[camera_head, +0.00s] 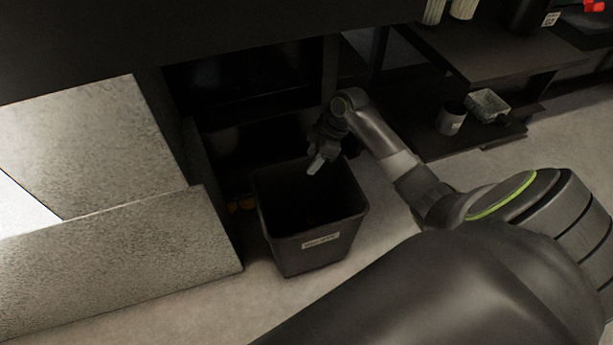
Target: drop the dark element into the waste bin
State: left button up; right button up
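The waste bin (320,250) is a dark, open-topped square bin with a pale label on its front, standing upright on the floor near the middle of the head view. My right gripper (316,164) points down over the bin's opening, at its far side. Its pale fingertips are small, and I cannot tell whether they are apart or together. I see no dark element in the fingers. The bin's inside is in deep shadow, with only a faint spot low in it that I cannot make out. My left gripper is not in view.
A pale speckled block (120,255) stands close left of the bin. A dark shelf unit (480,55) at the upper right holds a grey cup (450,118) and a small greenish tray (488,105). Dark framing stands behind the bin. Some bare floor shows in front.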

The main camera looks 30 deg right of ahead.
jog(key=shift+r, duration=0.1)
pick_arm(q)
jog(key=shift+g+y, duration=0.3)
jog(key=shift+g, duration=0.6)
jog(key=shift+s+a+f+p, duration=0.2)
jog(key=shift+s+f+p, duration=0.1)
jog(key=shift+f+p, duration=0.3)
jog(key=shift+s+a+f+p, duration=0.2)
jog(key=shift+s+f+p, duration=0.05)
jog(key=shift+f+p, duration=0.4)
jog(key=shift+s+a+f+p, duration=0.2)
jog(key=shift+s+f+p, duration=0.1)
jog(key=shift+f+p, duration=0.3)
pick_arm(e)
jog(key=v, duration=1.2)
